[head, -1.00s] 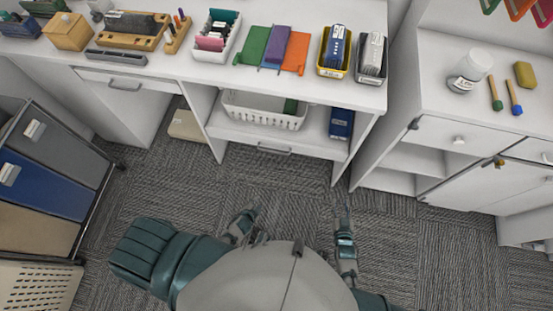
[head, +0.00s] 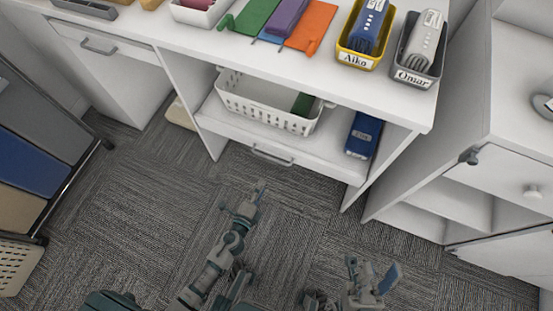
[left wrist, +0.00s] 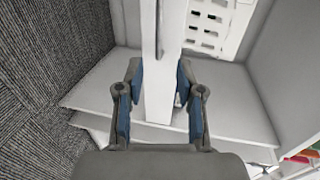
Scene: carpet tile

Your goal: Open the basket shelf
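The basket shelf (head: 230,135) is a white shelf under the counter with a grey bar handle (head: 272,156) on its front. A white slotted basket (head: 262,112) and a blue box (head: 363,135) stand on it. My left gripper (head: 258,190) is in front of the shelf, just below the handle in the head view. In the left wrist view my left gripper (left wrist: 158,95) is open, with its blue-padded fingers on both sides of a white strip; I cannot tell whether they touch it. The basket also shows there (left wrist: 208,25). My right gripper (head: 370,278) is open and empty, low over the carpet.
The white counter (head: 190,45) above carries colored folders (head: 288,20) and two labeled bins (head: 358,58). A white cabinet (head: 480,185) stands at right, a dark-framed rack with panels (head: 40,150) at left. The carpet (head: 300,205) before the shelf is clear.

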